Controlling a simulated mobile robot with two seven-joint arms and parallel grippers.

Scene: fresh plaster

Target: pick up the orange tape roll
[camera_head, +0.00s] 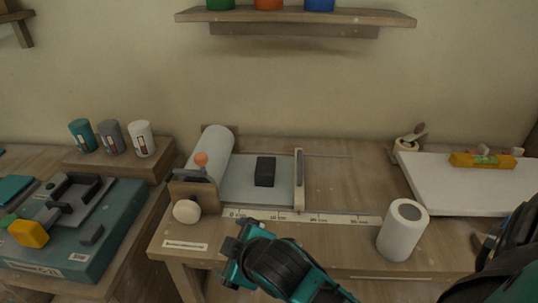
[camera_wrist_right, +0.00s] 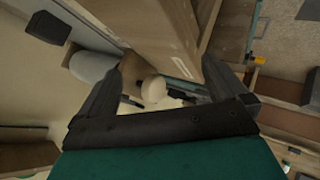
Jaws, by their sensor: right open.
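I cannot make out an orange tape roll for certain. A small orange round thing (camera_head: 201,159) sits at the near end of the white roller (camera_head: 210,150). Another orange thing (camera_head: 268,4), cut off by the top edge, stands on the wall shelf. My right gripper (camera_head: 232,256) is low over the front of the workbench, right of a cream round knob (camera_head: 187,211). In the right wrist view the right gripper (camera_wrist_right: 170,65) is open, with the cream knob (camera_wrist_right: 153,89) showing between its fingers and nothing visibly held. My left gripper is out of view.
A white upright roll (camera_head: 396,238) stands at the bench's front right. A black block (camera_head: 265,171) lies on the grey plate behind my gripper. A white board (camera_head: 460,190) with a yellow level (camera_head: 482,160) is at right. A teal case (camera_head: 85,250) is at left.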

